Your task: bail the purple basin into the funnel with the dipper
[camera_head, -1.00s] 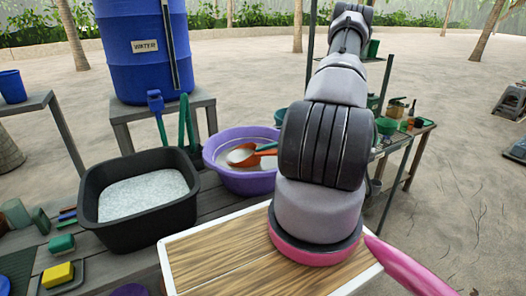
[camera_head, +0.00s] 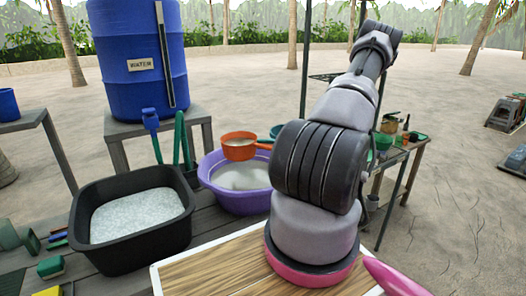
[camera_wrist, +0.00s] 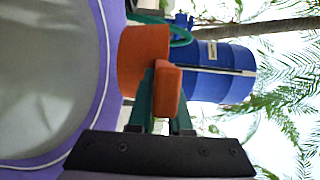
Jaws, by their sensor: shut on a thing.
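The purple basin (camera_head: 232,203) stands on the grey bench and holds cloudy greyish liquid. The orange dipper (camera_head: 238,152) is above the basin's back part, its cup roughly level, with something pale inside. In the wrist view my gripper (camera_wrist: 163,88) has its green fingers shut on the dipper's orange handle (camera_wrist: 168,92), with the cup (camera_wrist: 140,48) beyond. The basin's purple rim (camera_wrist: 113,75) fills the left of that view. My arm hides most of my gripper in the head view.
A black tub (camera_head: 128,252) of white material stands left of the basin. A wooden board (camera_head: 215,268) lies in front. A side table with bowls (camera_head: 383,141) is at right.

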